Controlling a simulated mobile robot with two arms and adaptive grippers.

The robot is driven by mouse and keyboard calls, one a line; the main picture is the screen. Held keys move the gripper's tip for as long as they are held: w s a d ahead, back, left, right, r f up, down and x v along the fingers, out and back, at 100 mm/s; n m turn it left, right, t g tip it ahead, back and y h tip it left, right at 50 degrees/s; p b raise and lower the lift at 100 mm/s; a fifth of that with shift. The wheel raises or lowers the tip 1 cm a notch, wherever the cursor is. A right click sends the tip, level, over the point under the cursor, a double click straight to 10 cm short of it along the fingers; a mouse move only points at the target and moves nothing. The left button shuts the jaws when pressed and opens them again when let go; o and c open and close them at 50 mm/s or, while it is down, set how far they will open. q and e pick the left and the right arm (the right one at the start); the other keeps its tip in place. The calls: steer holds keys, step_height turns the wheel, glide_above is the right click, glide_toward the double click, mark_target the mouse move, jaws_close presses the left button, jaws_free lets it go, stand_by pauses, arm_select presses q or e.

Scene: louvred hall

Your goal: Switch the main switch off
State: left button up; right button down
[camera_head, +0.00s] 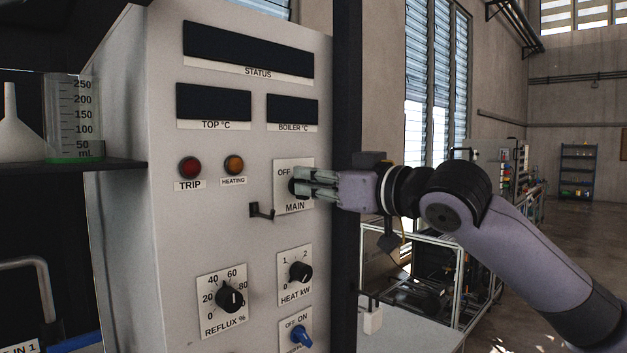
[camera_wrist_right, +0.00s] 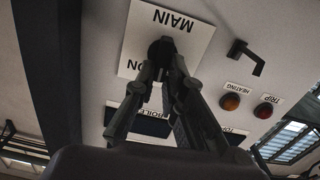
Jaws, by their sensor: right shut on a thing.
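The main switch is a dark rotary knob on a white plate (camera_head: 288,206) marked MAIN, with OFF readable at its upper left, on the pale control panel (camera_head: 140,240). My right gripper (camera_head: 300,185) reaches in from the right and is shut on the knob, covering most of it and the ON side of the plate. In the right wrist view the fingers (camera_wrist_right: 160,70) close around the dark knob (camera_wrist_right: 160,48), below the upside-down word MAIN. The knob's pointing direction is hidden. My left gripper is not in view.
A small black bracket (camera_head: 262,211) sticks out left of the plate. The red TRIP lamp (camera_head: 190,167) and orange HEATING lamp (camera_head: 234,165) lie further left. The HEAT kW knob (camera_head: 300,271) and REFLUX knob (camera_head: 230,297) sit below. A dark post (camera_head: 347,80) stands along the panel's right edge.

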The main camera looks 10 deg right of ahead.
steer(key=n+p, duration=0.1)
steer(key=n, duration=0.1)
steer(key=n+p, duration=0.4)
steer(key=shift+s+a, duration=0.25)
steer(key=shift+f+n+p, duration=0.1)
steer(key=shift+n+p, duration=0.7)
steer(key=shift+n, duration=0.2)
steer(key=c, duration=1.7)
jaws_free()
steer(key=shift+o, duration=0.2)
steer(key=v, duration=1.2)
